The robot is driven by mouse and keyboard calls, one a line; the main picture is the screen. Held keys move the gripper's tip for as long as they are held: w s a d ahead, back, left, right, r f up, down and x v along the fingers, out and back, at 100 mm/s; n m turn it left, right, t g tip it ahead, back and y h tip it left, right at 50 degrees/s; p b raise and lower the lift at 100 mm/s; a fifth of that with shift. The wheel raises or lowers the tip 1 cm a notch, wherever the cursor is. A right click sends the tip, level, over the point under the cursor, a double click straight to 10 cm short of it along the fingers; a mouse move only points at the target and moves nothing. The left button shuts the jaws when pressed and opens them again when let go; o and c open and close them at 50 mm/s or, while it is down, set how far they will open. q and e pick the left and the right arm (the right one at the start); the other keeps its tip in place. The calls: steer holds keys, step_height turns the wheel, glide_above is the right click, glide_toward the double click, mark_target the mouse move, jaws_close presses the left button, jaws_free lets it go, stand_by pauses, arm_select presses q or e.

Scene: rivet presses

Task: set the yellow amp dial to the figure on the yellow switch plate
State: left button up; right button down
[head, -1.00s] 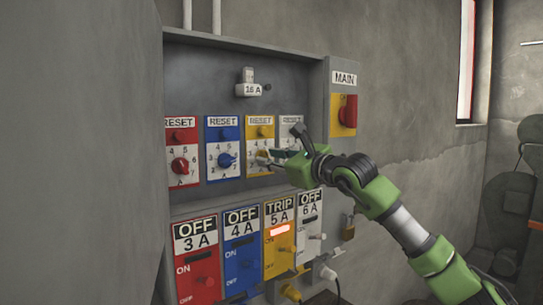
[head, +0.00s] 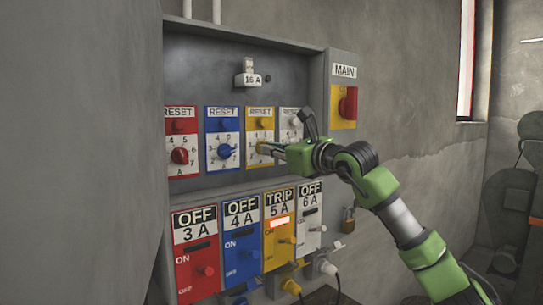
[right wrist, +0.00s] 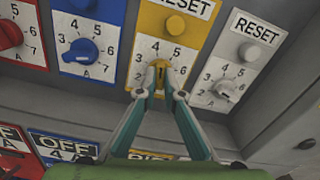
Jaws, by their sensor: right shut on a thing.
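The yellow amp dial (head: 262,148) is the third of a row of dials, under a RESET label. In the right wrist view its knob (right wrist: 160,67) sits between the fingertips of my right gripper (right wrist: 161,84), which is shut on it. The fingers partly cover the lower figures. The knob's mark points roughly up, near 4 and 5; I cannot tell exactly which. The yellow switch plate (head: 270,262) stands below and reads TRIP 5 A, with a bright lamp window. My right gripper (head: 274,147) reaches in from the right. My left gripper is out of view.
Red (head: 180,155), blue (head: 225,151) and white (right wrist: 224,90) dials flank the yellow one closely. Red, blue and white switch plates line the lower row. A red main switch (head: 347,103) is on the right edge. Plugs and cables hang below.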

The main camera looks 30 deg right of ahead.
steer(key=m+b, duration=0.1)
steer(key=m, duration=0.2)
steer(key=shift+m+b, duration=0.8)
steer(key=shift+m, duration=1.3)
steer(key=shift+d, duration=0.1)
steer(key=c, duration=2.2)
jaws_free()
steer(key=shift+o, duration=0.2)
steer(key=s, duration=1.2)
steer(key=shift+d, duration=0.45)
